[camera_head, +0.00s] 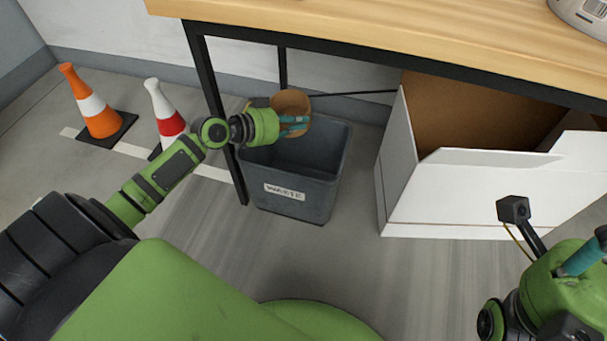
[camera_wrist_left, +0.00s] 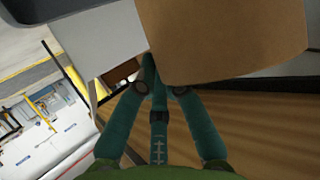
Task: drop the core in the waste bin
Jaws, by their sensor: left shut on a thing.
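The core (camera_head: 291,103), a brown cardboard tube, is held in my left gripper (camera_head: 296,123) above the waste bin's back rim. It also shows large in the left wrist view (camera_wrist_left: 222,38), at the teal fingertips (camera_wrist_left: 158,82), which are shut on it. The waste bin (camera_head: 290,203) is dark grey, with a white label on its front, and stands on the floor under the table's edge. The visible inside of the bin is dark; its bottom is hidden. My right gripper (camera_head: 585,257) is only partly in view at the lower right, and its finger opening is hidden.
A wooden table (camera_head: 400,35) with black legs overhangs the bin; one leg stands close at its left. An open white carton (camera_head: 460,205) stands right of the bin. Orange (camera_head: 95,113) and red-white (camera_head: 166,115) cones stand at left. The floor in front is clear.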

